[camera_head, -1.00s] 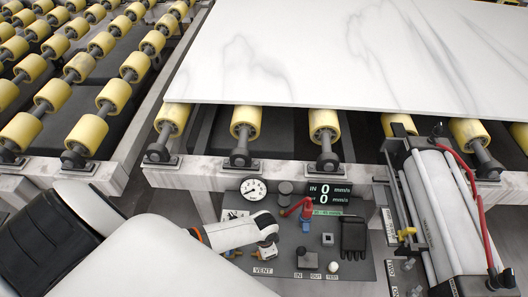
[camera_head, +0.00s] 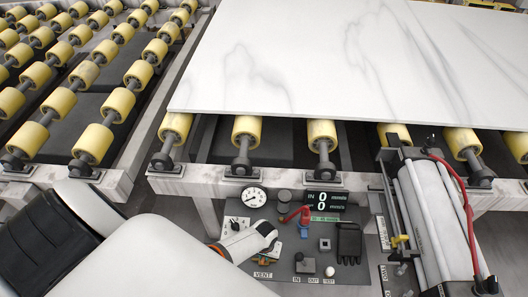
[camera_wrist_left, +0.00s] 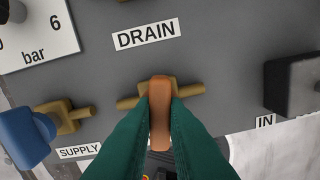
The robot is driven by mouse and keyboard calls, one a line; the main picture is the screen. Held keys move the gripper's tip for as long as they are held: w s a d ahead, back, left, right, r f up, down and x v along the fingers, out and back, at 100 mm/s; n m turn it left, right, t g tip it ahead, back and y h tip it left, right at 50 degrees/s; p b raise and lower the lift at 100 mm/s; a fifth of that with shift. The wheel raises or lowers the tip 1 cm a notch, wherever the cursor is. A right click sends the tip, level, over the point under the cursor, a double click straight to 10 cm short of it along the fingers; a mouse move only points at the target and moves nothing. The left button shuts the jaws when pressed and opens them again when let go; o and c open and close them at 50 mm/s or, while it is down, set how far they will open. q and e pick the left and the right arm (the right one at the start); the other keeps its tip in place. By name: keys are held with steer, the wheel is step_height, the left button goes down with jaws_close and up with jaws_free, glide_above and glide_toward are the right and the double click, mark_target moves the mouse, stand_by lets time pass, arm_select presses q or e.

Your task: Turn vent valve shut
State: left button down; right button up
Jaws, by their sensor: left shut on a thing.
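The control panel (camera_head: 330,270) lies below the front rail. My left gripper (camera_head: 271,238) reaches over it from the left, above the VENT label (camera_head: 263,275). In the left wrist view, my green fingers (camera_wrist_left: 160,120) are shut on an orange lever handle (camera_wrist_left: 160,100). The lever stands across a horizontal brass valve body (camera_wrist_left: 188,90), below the DRAIN label (camera_wrist_left: 146,34). The fingers hide what lies directly below this valve, so its own label is not seen there. My right gripper is not in view.
A blue-handled valve (camera_wrist_left: 25,135) with a SUPPLY label sits left of the held lever. A dark block (camera_wrist_left: 292,85) stands to its right. The marble slab (camera_head: 330,60) lies behind.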

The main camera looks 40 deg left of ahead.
arm_select(q)
steer(key=shift+n+p, duration=0.3)
steer(key=shift+n, duration=0.9)
steer(key=c, duration=1.4)
jaws_free()
steer(key=shift+c, duration=0.2)
step_height(320, 180, up, 12)
steer(key=p, duration=0.3)
